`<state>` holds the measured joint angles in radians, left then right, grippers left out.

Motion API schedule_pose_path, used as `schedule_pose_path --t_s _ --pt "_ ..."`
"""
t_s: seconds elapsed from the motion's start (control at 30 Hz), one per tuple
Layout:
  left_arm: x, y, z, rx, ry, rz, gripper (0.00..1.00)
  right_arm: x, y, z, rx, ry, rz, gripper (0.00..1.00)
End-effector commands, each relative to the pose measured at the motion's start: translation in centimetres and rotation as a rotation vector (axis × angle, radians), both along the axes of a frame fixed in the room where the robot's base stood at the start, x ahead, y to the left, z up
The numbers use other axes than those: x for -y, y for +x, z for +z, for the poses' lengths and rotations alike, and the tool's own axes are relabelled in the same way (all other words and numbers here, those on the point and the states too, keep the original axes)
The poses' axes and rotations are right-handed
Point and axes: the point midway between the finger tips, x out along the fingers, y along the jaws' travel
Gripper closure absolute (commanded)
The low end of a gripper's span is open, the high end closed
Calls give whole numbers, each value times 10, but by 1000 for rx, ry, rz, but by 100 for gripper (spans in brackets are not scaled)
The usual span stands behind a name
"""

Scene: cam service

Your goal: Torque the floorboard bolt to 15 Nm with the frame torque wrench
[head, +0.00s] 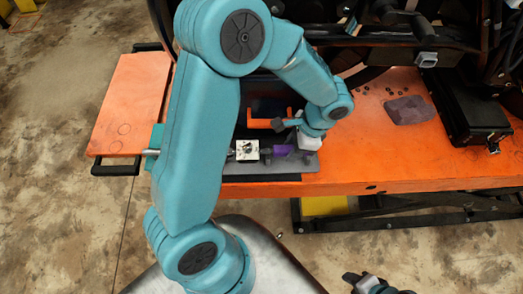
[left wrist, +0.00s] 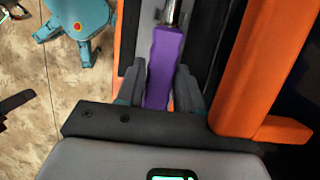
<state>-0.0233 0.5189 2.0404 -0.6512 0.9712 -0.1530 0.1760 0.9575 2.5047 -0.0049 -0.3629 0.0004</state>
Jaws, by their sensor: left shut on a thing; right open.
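The torque wrench has a purple grip (head: 283,152) and lies over a dark grey tray (head: 308,165) on the orange lift table. In the left wrist view its purple grip (left wrist: 163,65) runs up to a bright metal shaft (left wrist: 172,14). My left gripper (left wrist: 160,90) is shut on the grip, with one dark finger on each side. My right gripper (head: 368,284) is open and empty at the bottom edge of the head view, away from the table. The floorboard bolt cannot be made out. My left arm hides part of the table.
A white square with a dark pattern (head: 246,150) is left of the purple grip. An orange bar (head: 270,124) stands behind it. A motorcycle (head: 400,45) is at the back. A grey-purple cloth (head: 410,109), small dark parts and a black case (head: 465,112) lie to the right.

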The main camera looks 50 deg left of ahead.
Motion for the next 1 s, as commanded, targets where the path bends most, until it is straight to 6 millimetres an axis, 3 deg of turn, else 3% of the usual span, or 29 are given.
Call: schedule_pose_path --t_s 1.0 --pt "0 0 57 0 2 1 100 0 0 43 0 0 0 57"
